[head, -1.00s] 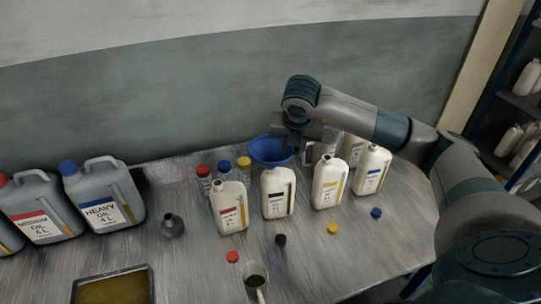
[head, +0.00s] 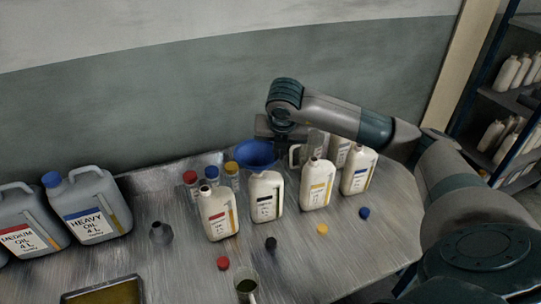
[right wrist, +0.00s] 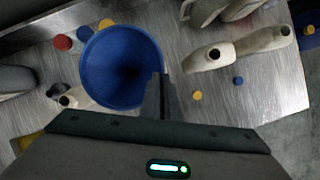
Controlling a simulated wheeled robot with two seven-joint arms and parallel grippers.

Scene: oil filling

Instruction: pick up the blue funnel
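My right gripper (head: 281,142) is at the funnel's right side. In the right wrist view the fingers of my right gripper (right wrist: 161,92) are close together at the funnel's rim, one over the inside and one outside, and look shut on its wall. The funnel's spout is hidden, and I cannot tell its height above the table. My left gripper is not in view.
Several white bottles (head: 317,187) stand right of and in front of the funnel. Small capped jars (head: 212,177) stand to its left. Grey oil cans (head: 90,208) are at the left.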

